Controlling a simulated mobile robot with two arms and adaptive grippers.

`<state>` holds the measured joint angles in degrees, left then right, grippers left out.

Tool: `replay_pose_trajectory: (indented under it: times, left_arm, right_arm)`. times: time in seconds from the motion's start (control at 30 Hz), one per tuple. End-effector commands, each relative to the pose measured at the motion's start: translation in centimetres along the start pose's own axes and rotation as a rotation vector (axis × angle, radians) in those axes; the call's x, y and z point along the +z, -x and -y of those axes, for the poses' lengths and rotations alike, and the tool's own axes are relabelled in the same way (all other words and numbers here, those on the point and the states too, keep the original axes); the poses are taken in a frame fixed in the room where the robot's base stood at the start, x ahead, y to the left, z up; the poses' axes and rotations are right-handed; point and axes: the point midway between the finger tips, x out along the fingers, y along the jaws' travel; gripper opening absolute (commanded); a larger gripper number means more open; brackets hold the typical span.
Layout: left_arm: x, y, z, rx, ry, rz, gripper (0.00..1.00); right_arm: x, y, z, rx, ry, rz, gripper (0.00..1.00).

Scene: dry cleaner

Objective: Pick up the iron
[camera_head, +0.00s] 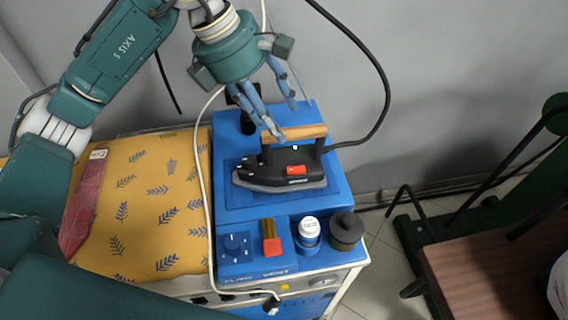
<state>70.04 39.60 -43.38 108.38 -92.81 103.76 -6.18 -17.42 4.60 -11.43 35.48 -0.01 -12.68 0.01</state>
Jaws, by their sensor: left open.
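The iron (280,171) has a dark body, a grey soleplate, a red button and a wooden handle (300,132). It rests upright on the blue top of the steam unit (236,206), its tip toward the left. A black hose runs from its back end up to the right. My left gripper (289,122) comes down from above, its blue fingers open. The fingertips are at or just above the left part of the handle; I cannot tell if they touch it. My right gripper is not in view.
A yellow leaf-patterned ironing board (128,235) lies to the left, with a red strip (84,201) on it. A knob (233,243), white cap (310,226) and black cap (346,227) stand before the iron. A white cable hangs left of the iron. A brown-topped table (490,270) is at right.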

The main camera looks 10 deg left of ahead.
Motion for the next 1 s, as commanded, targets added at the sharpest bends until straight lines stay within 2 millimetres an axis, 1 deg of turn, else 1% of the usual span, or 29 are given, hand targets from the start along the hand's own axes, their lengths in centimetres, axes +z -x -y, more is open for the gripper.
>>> replay_pose_trajectory:
  times: [0.13,0.27,0.3,0.4,0.5,0.7,0.77,0.8,0.87,0.9,0.97,1.0]
  left_arm:
    - [0.0,-1.1,-0.1,-0.003,0.001,-0.001,0.55]
    - [0.1,-3.1,-0.6,-0.005,0.001,-0.002,0.55]
    - [0.0,-3.8,-0.7,-0.004,0.000,-0.002,0.55]
    - [0.0,-4.9,-0.7,-0.002,-0.001,-0.001,0.55]
    - [-0.1,-5.4,-0.7,0.000,-0.001,-0.001,0.55]
    - [-0.1,-5.5,-0.8,0.001,-0.001,0.000,0.55]
    - [-0.1,-5.5,-0.8,0.001,-0.001,0.000,0.43]
    - [-0.1,-5.5,-0.8,0.001,-0.001,0.000,0.35]
    - [-0.1,-5.5,-0.8,0.001,-0.001,0.000,0.23]
    - [-0.1,-5.5,-0.8,0.001,-0.001,0.000,0.15]
    - [-0.1,-5.5,-0.8,0.001,-0.001,0.000,0.03]
    - [-0.1,-5.5,-0.8,0.001,-0.001,0.000,0.00]
  right_arm:
    - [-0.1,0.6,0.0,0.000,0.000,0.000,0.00]
    - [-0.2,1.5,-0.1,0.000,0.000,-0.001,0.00]
    - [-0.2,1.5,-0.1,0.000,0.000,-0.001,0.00]
    - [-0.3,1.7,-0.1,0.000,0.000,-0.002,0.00]
    - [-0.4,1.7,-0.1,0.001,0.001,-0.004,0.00]
    - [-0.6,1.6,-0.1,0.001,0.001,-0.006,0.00]
    - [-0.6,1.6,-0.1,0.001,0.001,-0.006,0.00]
    - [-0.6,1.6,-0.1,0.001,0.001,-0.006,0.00]
    - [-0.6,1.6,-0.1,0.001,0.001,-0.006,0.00]
    - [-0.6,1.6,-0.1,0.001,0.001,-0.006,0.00]
    - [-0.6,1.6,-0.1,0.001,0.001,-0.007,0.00]
    - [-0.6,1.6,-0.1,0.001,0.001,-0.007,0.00]
